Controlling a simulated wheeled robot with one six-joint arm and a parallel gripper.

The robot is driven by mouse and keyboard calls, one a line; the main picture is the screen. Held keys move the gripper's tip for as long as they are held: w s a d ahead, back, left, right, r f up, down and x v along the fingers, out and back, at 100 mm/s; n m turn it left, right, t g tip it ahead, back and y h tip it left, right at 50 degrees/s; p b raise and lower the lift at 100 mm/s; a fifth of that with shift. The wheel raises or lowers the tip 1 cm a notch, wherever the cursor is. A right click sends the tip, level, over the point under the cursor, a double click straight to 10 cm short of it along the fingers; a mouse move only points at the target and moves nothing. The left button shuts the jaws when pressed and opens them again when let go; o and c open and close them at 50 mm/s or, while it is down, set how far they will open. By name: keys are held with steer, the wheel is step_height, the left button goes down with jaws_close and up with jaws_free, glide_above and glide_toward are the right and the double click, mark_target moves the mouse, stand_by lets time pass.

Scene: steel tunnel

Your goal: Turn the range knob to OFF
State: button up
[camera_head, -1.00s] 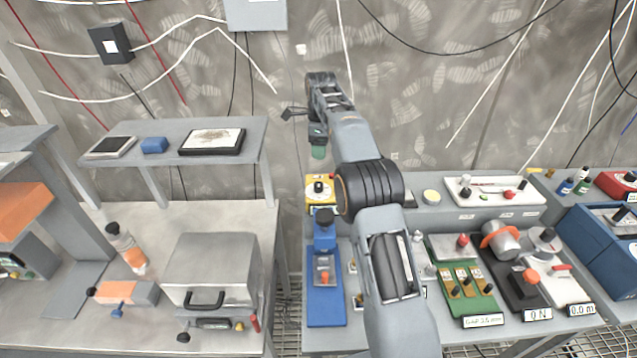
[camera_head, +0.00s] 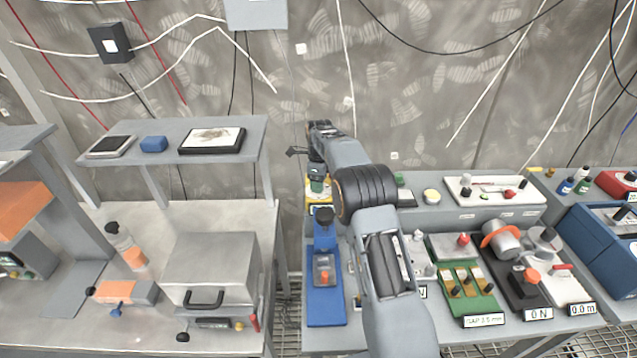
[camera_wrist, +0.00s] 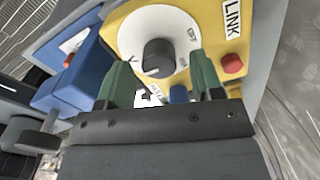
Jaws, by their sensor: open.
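A yellow meter box (camera_wrist: 125,25) fills the top of the wrist view. Its white dial (camera_wrist: 135,35) carries a dark round range knob (camera_wrist: 159,57). OFF is printed at the dial's upper right and a V at its left; I cannot tell which mark the knob points at. My gripper (camera_wrist: 163,80) is open, its two green fingers left and right of the knob's near side; contact is not visible. In the head view my gripper (camera_head: 317,182) hides most of the yellow meter box (camera_head: 312,206) at the bench's back left.
A red button (camera_wrist: 232,63) and a LINK label sit on the box right of the dial; a blue part (camera_wrist: 178,94) shows between the fingers. A blue device (camera_head: 325,295) stands in front of the box. The wall (camera_head: 420,120) rises behind.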

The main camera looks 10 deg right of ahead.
steer(key=shift+f, duration=0.5)
